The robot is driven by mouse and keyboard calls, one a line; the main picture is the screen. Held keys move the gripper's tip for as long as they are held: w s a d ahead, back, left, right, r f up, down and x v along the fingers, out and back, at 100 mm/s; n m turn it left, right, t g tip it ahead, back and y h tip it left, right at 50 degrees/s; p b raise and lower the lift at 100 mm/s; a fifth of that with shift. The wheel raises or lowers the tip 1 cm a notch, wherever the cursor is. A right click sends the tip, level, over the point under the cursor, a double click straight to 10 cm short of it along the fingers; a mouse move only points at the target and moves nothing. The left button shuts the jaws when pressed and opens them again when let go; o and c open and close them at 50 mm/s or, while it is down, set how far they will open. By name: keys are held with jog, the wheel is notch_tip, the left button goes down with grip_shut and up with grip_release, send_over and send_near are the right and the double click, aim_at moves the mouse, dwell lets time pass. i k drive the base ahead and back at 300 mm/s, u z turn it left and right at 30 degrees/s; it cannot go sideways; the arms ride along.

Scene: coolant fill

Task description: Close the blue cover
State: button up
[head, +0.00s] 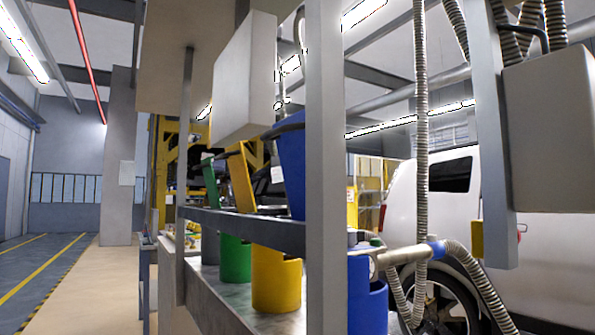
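The blue cover (291,168) is a flat panel with a dark edge along its top. It stands steeply raised above the grey rail, left of the thick grey post, which hides its right side. A blue cylindrical holder (368,305) shows lower down, right of that post. I cannot see how the cover joins the holder. I cannot make out my gripper in the head view.
A yellow cover (241,182) and a green cover (211,185) also stand raised, above yellow (275,281) and green (236,259) holders. The grey post (326,170) and hanging hoses (421,130) are obstacles. A white vehicle (545,250) stands right. Floor is clear at left.

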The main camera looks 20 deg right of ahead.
aim_at(289, 134)
jog(key=z, duration=1)
jog(key=k, duration=0.75)
jog(key=u, duration=0.85)
jog(key=i, duration=0.5)
jog(key=u, duration=0.05)
